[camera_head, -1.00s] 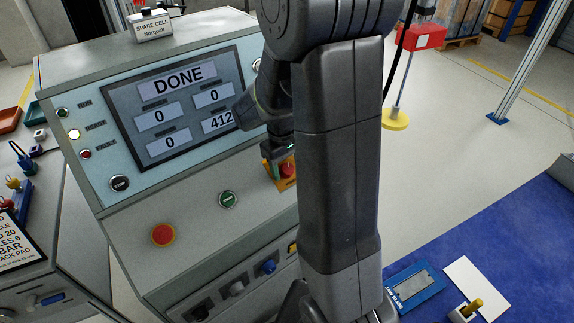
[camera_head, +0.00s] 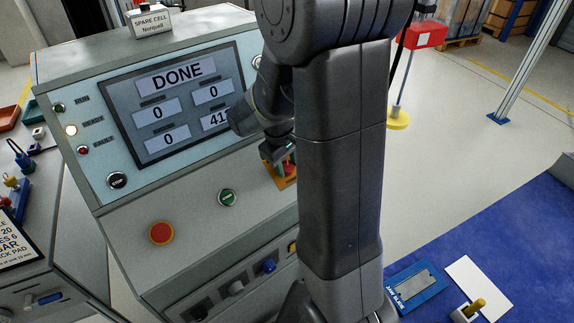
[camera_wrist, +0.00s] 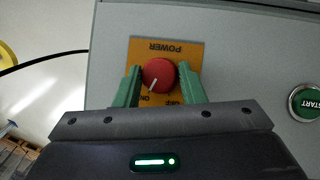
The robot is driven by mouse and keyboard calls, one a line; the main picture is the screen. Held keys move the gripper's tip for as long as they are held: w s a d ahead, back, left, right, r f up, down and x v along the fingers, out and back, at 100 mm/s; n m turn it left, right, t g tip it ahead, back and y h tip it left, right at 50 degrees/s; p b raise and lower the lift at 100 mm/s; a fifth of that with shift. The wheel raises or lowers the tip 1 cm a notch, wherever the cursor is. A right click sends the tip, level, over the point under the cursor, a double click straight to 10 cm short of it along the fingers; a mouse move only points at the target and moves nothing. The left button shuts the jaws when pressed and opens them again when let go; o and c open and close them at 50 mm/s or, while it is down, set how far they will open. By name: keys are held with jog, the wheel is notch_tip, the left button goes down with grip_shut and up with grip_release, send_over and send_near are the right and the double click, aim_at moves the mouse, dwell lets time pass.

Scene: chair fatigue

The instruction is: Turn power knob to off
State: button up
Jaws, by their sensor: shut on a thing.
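The red power knob (camera_wrist: 158,75) sits on an orange plate (camera_wrist: 190,47) marked POWER, upside down in the wrist view. Its white pointer line slants toward the ON label, away from the OFF label. My gripper (camera_wrist: 160,84) has its green fingers on both sides of the knob, shut on it. In the head view my gripper (camera_head: 276,150) is at the orange plate (camera_head: 284,181) on the console's sloped front, and my arm hides part of the plate and knob.
The console screen (camera_head: 178,98) reads DONE. A green START button (camera_head: 228,198) and a red stop button (camera_head: 161,233) are on the same panel.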

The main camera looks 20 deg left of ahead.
jog(key=n+t+b, duration=0.1)
jog(key=n+b, duration=0.1)
jog(key=n+t+b, duration=0.2)
jog(key=b, duration=0.1)
jog(key=shift+s+f+n, duration=0.2)
jog(key=shift+f+n, duration=0.1)
jog(key=shift+f, duration=0.05)
jog(key=n+t+b, duration=0.1)
jog(key=n+b, duration=0.1)
jog(key=b, duration=0.1)
jog(key=shift+s+d+n+t, duration=0.1)
jog(key=shift+n+t, duration=0.2)
jog(key=shift+n, duration=0.1)
jog(key=shift+r+n+t+y+b, duration=0.1)
jog(key=shift+n+t+y+b, duration=0.35)
jog(key=shift+n+b, duration=0.4)
jog(key=shift+r, duration=0.1)
jog(key=o, duration=1)
jog(key=p+v, duration=0.2)
jog(key=v, duration=1.2)
jog(key=shift+d+p, duration=0.15)
jog(key=shift+p, duration=0.25)
